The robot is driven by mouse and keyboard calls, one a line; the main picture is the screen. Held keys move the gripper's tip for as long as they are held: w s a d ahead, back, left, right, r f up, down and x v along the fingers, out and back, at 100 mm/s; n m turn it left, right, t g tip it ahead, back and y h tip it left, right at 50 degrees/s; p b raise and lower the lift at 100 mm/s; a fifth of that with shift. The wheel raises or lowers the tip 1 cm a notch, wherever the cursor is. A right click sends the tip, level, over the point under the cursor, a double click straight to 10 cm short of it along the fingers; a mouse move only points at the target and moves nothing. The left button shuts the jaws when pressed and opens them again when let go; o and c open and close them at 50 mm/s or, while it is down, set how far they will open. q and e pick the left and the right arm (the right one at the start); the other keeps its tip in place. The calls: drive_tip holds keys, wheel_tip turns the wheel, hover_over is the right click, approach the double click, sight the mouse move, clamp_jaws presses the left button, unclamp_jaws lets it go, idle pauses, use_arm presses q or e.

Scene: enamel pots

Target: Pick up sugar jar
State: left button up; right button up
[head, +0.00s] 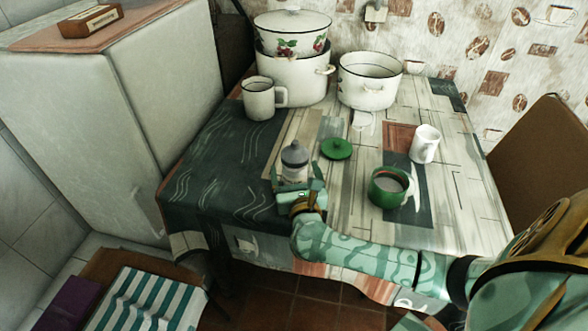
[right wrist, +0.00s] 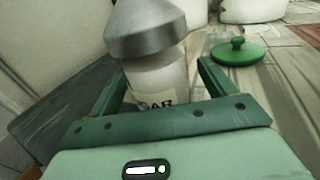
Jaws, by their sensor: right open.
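The sugar jar (head: 294,160) stands upright on the table, a pale jar with a grey lid. In the right wrist view the jar (right wrist: 158,82) shows a label with the letters "AR" visible; the rest of the label is cut off from sight. My right gripper (head: 298,180) is at the near side of the jar. Its fingers are open, one on each side of the jar's lower body, as the right wrist view (right wrist: 163,85) shows. I cannot tell whether either finger touches it. My left gripper is not in view.
A green lid (head: 336,149) lies right of the jar. A green pot (head: 388,187) and a white mug (head: 425,144) stand farther right. A white mug (head: 258,98) and large white pots (head: 368,82) stand behind. The table's left front (head: 215,190) is bare.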

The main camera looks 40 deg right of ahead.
drive_tip(key=shift+x, duration=1)
drive_tip(key=c, duration=1.3)
drive_tip(key=shift+c, duration=0.2)
